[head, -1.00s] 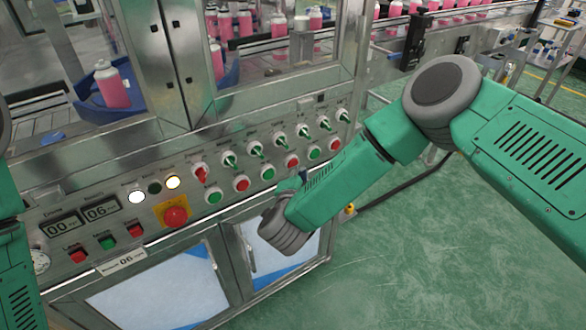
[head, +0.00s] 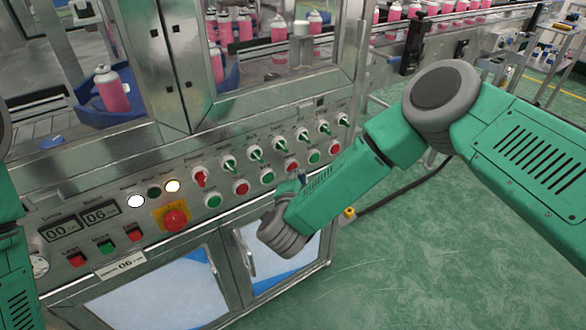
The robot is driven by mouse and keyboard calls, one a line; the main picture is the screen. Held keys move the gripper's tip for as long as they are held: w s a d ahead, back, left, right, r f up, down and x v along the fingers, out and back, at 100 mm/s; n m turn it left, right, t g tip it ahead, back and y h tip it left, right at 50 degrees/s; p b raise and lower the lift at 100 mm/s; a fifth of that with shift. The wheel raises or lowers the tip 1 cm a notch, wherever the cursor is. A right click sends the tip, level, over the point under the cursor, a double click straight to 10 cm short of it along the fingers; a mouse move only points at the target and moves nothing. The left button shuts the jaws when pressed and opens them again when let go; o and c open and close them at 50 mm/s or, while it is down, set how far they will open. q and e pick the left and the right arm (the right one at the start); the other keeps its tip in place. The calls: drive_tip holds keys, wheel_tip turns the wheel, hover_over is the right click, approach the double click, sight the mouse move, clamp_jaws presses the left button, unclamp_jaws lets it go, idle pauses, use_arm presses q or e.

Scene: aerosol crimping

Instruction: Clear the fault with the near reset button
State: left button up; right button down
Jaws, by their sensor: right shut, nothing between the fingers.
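The control panel (head: 225,185) crosses the machine front, with several red and green push buttons under a row of switches. At its lower left is another group: a red button (head: 76,259), a green button (head: 106,245) and a second red button (head: 134,233). Their labels are too small to read, so I cannot tell which one is the reset. My right arm reaches in from the right, its wrist before the panel's lower edge. My right gripper (head: 303,178) is mostly hidden behind the wrist; a small dark tip shows near the buttons. My left gripper is out of view.
A red emergency stop (head: 175,219) on a yellow plate sits between the button groups. A white lamp (head: 136,201) and a pale lamp (head: 172,186) are lit. Cabinet doors with a handle (head: 245,252) lie below. A pink bottle (head: 112,90) stands behind the frame. Green floor is open at right.

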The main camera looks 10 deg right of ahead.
drive_tip(key=shift+w, duration=0.15)
idle(0.4)
drive_tip(key=shift+w+a+r, duration=0.1)
drive_tip(key=shift+w+a, duration=0.05)
drive_tip(key=shift+w, duration=0.05)
drive_tip(key=shift+w+a, duration=0.1)
drive_tip(key=shift+w, duration=0.3)
idle(0.6)
drive_tip(key=shift+s, duration=0.2)
drive_tip(key=shift+s+d+p, duration=0.3)
drive_tip(key=shift+s+p, duration=0.1)
drive_tip(key=shift+s, duration=0.2)
drive_tip(key=s+p, duration=0.1)
drive_tip(key=s+d+p, duration=0.1)
drive_tip(key=s, duration=0.1)
drive_tip(key=s+p, duration=0.1)
drive_tip(key=shift+s+d, duration=0.35)
